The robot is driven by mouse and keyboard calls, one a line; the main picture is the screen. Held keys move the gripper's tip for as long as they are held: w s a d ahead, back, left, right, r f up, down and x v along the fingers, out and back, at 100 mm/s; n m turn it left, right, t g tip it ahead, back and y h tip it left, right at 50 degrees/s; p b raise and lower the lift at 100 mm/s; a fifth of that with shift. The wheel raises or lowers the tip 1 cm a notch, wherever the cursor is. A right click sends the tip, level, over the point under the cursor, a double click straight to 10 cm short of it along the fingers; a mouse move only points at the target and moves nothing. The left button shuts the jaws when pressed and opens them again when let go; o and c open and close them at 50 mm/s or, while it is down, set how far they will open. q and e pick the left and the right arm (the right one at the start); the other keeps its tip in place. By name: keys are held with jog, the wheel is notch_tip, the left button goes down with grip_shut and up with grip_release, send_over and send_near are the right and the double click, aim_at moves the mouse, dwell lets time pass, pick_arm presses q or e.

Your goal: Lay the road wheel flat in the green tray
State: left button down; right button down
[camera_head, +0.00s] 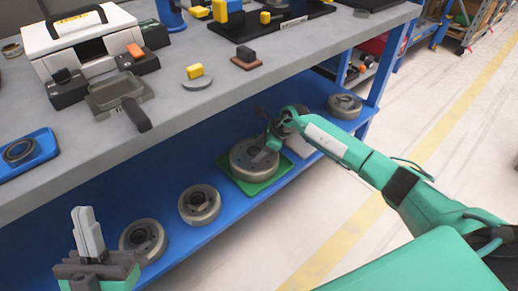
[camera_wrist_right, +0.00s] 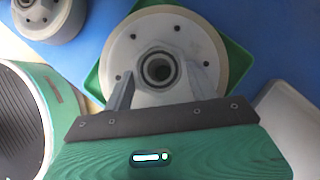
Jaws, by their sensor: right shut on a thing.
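The road wheel (camera_head: 252,163) is a grey disc with a raised hub, over the green tray (camera_head: 233,181) on the blue lower shelf. It looks level, with the tray's rim showing around it. Whether it rests fully on the tray floor cannot be told. My right gripper (camera_head: 270,143) reaches down from the right and is shut on the wheel's hub. In the right wrist view the fingers (camera_wrist_right: 161,82) stand on either side of the hub of the wheel (camera_wrist_right: 205,32), above the tray (camera_wrist_right: 236,62). My left gripper (camera_head: 88,232) is empty at the lower left, its fingers together.
Other wheels (camera_head: 199,205) (camera_head: 143,240) (camera_head: 344,106) stand on the lower shelf (camera_head: 222,222). The grey worktop (camera_head: 190,105) overhangs the shelf and carries a white case (camera_head: 82,40) and a blue tray (camera_head: 25,152).

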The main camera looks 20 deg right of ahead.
jog(key=shift+w+r, duration=0.15)
jog(key=shift+w, duration=0.05)
dwell(0.4)
